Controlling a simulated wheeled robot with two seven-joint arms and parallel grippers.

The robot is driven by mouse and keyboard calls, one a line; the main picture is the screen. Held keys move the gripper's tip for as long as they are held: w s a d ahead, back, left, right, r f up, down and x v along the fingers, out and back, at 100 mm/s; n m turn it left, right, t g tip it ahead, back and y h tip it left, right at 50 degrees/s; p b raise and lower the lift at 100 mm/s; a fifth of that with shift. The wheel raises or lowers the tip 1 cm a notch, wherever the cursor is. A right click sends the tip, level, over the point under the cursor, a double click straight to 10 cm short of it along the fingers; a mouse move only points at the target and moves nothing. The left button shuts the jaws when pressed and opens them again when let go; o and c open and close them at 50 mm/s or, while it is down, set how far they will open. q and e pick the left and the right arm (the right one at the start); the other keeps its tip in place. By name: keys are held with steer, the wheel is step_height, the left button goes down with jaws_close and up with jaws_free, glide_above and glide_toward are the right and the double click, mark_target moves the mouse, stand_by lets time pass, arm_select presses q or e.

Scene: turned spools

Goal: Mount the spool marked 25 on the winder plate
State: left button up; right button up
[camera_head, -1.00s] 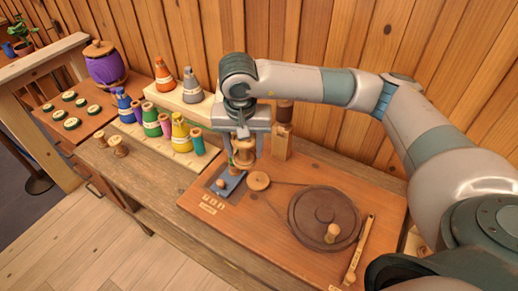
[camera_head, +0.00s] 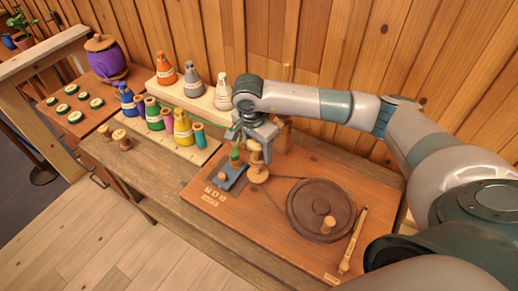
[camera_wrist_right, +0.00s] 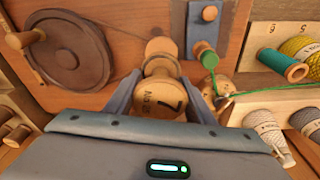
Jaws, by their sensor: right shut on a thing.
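My right gripper (camera_head: 259,150) is shut on a bare wooden spool (camera_head: 255,151), held upright. In the right wrist view the spool's end face (camera_wrist_right: 160,102) carries a large mark like a 7 and smaller lettering; I cannot read 25 there. In the head view the spool appears just above the small round wooden winder plate (camera_head: 258,175); the plate is partly covered by the spool in the right wrist view (camera_wrist_right: 160,46). I cannot tell whether they touch. My left gripper is not in view.
A blue plate (camera_head: 228,182) with a green-topped post (camera_head: 235,156) sits left of the winder plate. A large dark wheel (camera_head: 304,209) and a wooden bar (camera_head: 353,240) lie to the right. Racks of coloured cones (camera_head: 181,133) and two small spools (camera_head: 121,139) stand left.

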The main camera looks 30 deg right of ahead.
mark_target(259, 158)
steer(key=shift+f, duration=0.1)
steer(key=shift+f+b, duration=0.45)
steer(key=shift+f, duration=1.3)
steer(key=shift+f+b, duration=0.85)
steer(key=shift+b, duration=0.15)
steer(key=shift+f+b, duration=0.2)
steer(key=shift+b, duration=0.2)
steer(key=shift+f, duration=0.1)
steer(key=shift+b, duration=0.95)
steer(key=shift+f+b, duration=0.6)
steer(key=shift+b, duration=0.05)
steer(key=o, duration=0.8)
